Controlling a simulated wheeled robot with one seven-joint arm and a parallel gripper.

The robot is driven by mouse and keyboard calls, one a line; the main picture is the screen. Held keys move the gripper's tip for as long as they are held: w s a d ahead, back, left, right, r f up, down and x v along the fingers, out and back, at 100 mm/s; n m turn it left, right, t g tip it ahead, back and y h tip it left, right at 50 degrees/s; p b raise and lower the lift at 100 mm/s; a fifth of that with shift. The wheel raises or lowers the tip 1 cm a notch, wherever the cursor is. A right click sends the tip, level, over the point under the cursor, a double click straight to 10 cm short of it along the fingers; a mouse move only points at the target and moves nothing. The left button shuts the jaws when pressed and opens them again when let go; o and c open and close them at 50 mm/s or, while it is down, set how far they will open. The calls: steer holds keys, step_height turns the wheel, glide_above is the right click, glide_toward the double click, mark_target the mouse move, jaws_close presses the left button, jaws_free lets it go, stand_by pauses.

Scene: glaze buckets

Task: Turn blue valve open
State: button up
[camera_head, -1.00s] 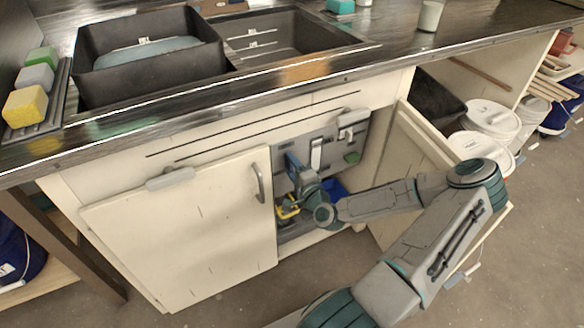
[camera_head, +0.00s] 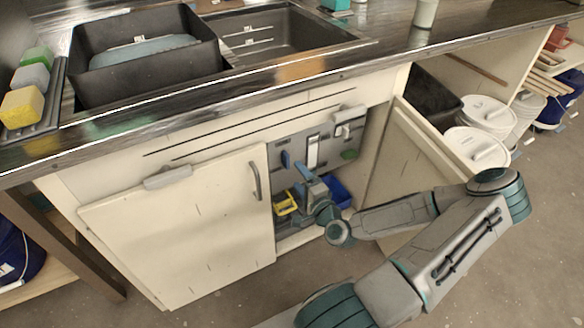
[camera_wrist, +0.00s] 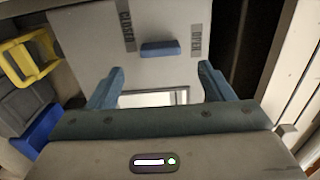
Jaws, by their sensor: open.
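The blue valve handle (camera_head: 286,159) is a short bar on the grey panel inside the open cabinet under the sink. In the wrist view the blue handle (camera_wrist: 160,48) lies across the picture, beyond my fingertips and apart from them. The "CLOSED" label (camera_wrist: 125,25) is to its left and the "OPEN" label (camera_wrist: 196,40) to its right in that view. My gripper (camera_wrist: 162,78) is open, with nothing seen held between its fingers. In the head view my gripper (camera_head: 302,176) is just below and right of the handle.
A yellow caddy (camera_head: 285,203) and a blue bin (camera_head: 337,192) sit low in the cabinet. A white handle (camera_head: 313,151) is right of the valve. The left door (camera_head: 185,225) is shut; the right door (camera_head: 415,160) stands open beside my arm.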

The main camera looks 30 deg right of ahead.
steer(key=s, duration=0.7)
steer(key=shift+p, duration=0.35)
steer(key=shift+d, duration=0.1)
